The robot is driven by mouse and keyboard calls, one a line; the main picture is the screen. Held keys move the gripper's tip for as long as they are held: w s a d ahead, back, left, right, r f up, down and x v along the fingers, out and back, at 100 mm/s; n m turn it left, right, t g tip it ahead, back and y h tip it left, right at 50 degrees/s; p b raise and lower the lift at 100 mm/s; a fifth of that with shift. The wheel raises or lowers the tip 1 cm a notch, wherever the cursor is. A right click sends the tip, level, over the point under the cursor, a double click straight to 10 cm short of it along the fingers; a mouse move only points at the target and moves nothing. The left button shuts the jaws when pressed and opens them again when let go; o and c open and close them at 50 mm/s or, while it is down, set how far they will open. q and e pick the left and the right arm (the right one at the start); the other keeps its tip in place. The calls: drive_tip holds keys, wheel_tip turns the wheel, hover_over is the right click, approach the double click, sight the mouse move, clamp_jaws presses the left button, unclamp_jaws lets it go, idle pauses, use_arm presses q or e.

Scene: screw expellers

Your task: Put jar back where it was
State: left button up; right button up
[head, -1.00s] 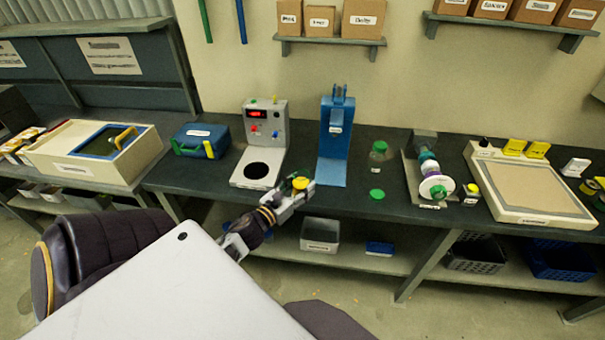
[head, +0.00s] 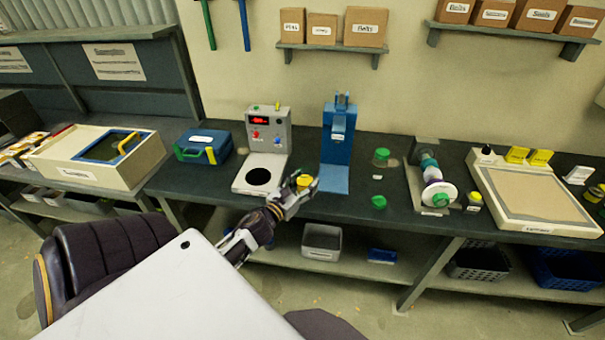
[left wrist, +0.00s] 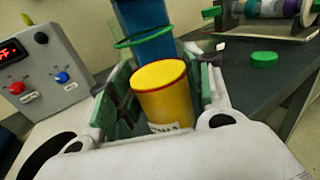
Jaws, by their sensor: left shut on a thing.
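A yellow jar (head: 304,181) with a red rim and a white label is held in my left gripper (head: 303,190). In the left wrist view the jar (left wrist: 164,92) stands roughly upright between the two fingers of the left gripper (left wrist: 160,95), which is shut on it. In the head view the jar appears in front of the gap between the grey device and the blue stand; its height above the bench is unclear. Its lower part is hidden by the gripper. My right gripper is not in view.
The grey device (head: 268,140) with a red display and the blue stand (head: 337,150) are behind the jar. A green-lidded clear jar (head: 381,157) and a loose green lid (head: 379,202) are to the right. A small yellow-topped jar (head: 474,200) stands by the spool machine (head: 430,175).

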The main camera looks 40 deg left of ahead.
use_arm(q)
drive_tip(key=w+a+r+n+g+y, duration=0.2)
drive_tip(key=w+a+r+n+y, duration=0.3)
drive_tip(key=w+a, duration=0.7)
drive_tip(key=shift+m+y, duration=0.4)
drive_tip(key=shift+m, duration=0.2)
drive_tip(key=f, duration=0.1)
drive_tip(key=f+b, duration=0.1)
drive_tip(key=f, duration=0.1)
drive_tip(key=f+b, duration=0.1)
drive_tip(key=f, duration=0.1)
drive_tip(key=shift+w+d, duration=0.15)
drive_tip(key=shift+d, duration=0.1)
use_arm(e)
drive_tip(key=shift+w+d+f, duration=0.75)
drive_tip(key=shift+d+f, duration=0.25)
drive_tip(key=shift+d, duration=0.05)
